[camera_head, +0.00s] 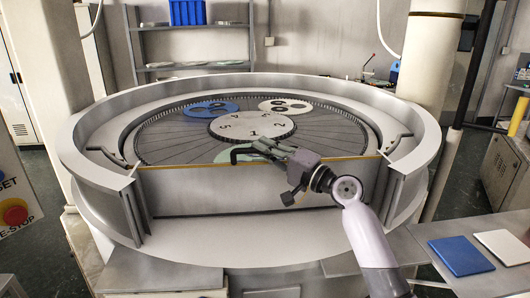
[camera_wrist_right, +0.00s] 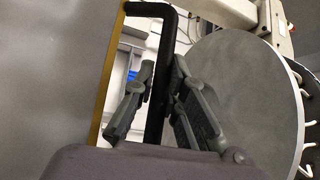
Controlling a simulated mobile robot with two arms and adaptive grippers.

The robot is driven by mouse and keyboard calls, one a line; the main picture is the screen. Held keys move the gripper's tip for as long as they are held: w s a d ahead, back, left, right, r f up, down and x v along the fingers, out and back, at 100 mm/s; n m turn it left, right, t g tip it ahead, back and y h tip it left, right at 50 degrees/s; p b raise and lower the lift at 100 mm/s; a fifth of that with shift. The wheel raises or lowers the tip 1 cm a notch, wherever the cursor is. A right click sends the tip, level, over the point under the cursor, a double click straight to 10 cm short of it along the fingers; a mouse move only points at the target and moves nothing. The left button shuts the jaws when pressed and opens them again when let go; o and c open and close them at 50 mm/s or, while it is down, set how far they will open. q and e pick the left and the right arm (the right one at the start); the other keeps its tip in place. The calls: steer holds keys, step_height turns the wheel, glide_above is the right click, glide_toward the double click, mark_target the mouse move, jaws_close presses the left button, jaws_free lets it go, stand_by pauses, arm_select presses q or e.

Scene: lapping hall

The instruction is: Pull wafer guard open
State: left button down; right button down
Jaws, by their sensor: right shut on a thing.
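The wafer guard (camera_head: 225,190) is a grey front panel with a yellow top edge, standing in the front opening of the round white lapping machine. A black bar handle (camera_head: 240,151) shows at its top edge. My right gripper (camera_head: 262,147) reaches over the panel's top edge and is shut on the handle. In the right wrist view the black handle (camera_wrist_right: 157,95) runs between the two fingers of my right gripper (camera_wrist_right: 163,72), beside the grey panel (camera_wrist_right: 50,70) and its yellow edge. My left gripper is not in view.
The machine's white rim (camera_head: 420,150) curves around the toothed plate, which carries a numbered disc (camera_head: 252,127), a blue carrier (camera_head: 205,110) and a white carrier (camera_head: 285,107). A blue pad (camera_head: 460,255) and a white pad (camera_head: 505,245) lie at the right. A red stop button (camera_head: 15,215) is at the left.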

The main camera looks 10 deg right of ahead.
steer(key=s+f+n+y+b, duration=0.3)
steer(key=s+f+n+b, duration=0.1)
steer(key=s+b, duration=0.7)
steer(key=shift+s+f+t+b, duration=0.25)
steer(key=shift+f+b, duration=0.4)
steer(key=shift+b, duration=0.65)
